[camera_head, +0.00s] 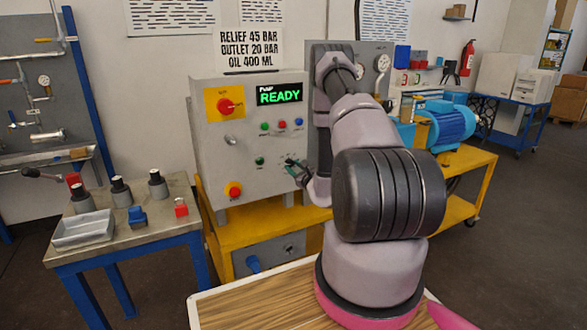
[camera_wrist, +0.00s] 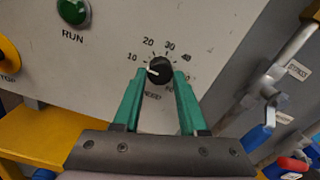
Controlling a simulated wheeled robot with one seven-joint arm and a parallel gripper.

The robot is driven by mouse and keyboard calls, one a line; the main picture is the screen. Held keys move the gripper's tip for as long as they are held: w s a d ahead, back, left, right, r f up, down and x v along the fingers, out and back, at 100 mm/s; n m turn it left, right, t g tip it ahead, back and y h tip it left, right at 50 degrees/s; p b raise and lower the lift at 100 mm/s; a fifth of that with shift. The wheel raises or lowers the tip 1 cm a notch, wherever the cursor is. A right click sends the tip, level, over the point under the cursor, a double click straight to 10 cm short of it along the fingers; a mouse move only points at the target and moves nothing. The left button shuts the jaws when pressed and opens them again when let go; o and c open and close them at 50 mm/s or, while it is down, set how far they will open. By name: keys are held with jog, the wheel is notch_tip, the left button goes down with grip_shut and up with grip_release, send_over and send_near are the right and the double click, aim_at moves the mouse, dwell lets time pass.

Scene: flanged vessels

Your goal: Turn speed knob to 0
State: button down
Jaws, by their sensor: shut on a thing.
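The speed knob (camera_wrist: 159,71) is a round black dial on the grey control panel (camera_head: 214,152). In the wrist view its white pointer faces left, a little below the printed 10. The 10, 20, 30 and 40 marks run over its top, and the label below it is partly hidden. My gripper (camera_wrist: 159,77) has green fingers on either side of the knob and is shut on it. In the head view my gripper (camera_head: 296,168) is at the panel's lower right, and the knob cannot be made out there.
A green RUN button (camera_wrist: 73,10) and a yellow-based stop button (camera_wrist: 8,56) are left of the knob. Valves with a blue handle (camera_wrist: 256,138) and a red handle (camera_wrist: 293,164) are at the right. The panel display (camera_head: 279,94) reads READY. A side table (camera_head: 133,238) stands left.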

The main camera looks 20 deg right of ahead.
jog(key=n, duration=0.4)
jog(key=shift+s+f+n, duration=0.1)
jog(key=shift+n, duration=0.2)
jog(key=n, duration=0.4)
jog(key=shift+d+n, duration=0.1)
jog(key=shift+n, duration=0.3)
jog(key=shift+c, duration=2.2)
grip_release()
jog(key=s, duration=1)
jog(key=shift+s+d, duration=0.15)
jog(key=shift+s, duration=0.25)
